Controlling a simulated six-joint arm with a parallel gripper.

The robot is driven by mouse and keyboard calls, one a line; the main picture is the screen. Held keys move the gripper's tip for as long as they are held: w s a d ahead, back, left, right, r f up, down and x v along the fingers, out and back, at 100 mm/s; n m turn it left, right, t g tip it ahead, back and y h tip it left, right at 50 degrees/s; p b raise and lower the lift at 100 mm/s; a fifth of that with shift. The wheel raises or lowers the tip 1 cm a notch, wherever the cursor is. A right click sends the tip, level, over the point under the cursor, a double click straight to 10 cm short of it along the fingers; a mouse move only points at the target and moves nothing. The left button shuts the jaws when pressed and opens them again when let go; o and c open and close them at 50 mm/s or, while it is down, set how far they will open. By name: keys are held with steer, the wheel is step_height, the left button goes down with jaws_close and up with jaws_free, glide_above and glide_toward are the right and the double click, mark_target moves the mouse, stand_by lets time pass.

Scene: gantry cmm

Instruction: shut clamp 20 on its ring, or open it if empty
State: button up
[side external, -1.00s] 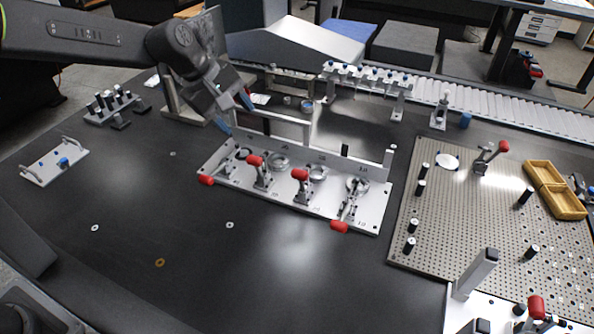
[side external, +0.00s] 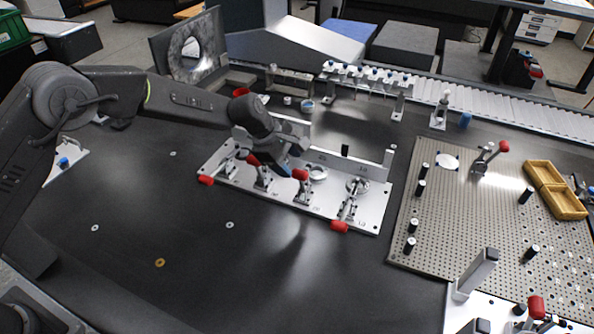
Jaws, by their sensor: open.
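A pale fixture plate (side external: 375,215) carries a row of toggle clamps with red handles. The number labels are too small to read, so I cannot tell which clamp is 20. The left-end handle (side external: 206,180) and right-end handle (side external: 339,226) lie low at the plate's front edge. The second handle (side external: 253,159) and third handle (side external: 300,174) stand raised. Rings show at the third seat (side external: 318,173) and right-end seat (side external: 358,184); my gripper hides the second seat. My gripper (side external: 286,167) is open, its blue-tipped fingers just left of the third handle; contact cannot be told.
A low wall (side external: 340,162) with an upright post runs along the plate's back. A perforated board (side external: 470,220) with black-topped pins and a yellow tray (side external: 555,190) stands at right. The dark table (side external: 180,230) in front of the plate is mostly clear.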

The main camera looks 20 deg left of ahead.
mark_target(297, 171)
steer(key=shift+x, duration=2.3)
jaws_close()
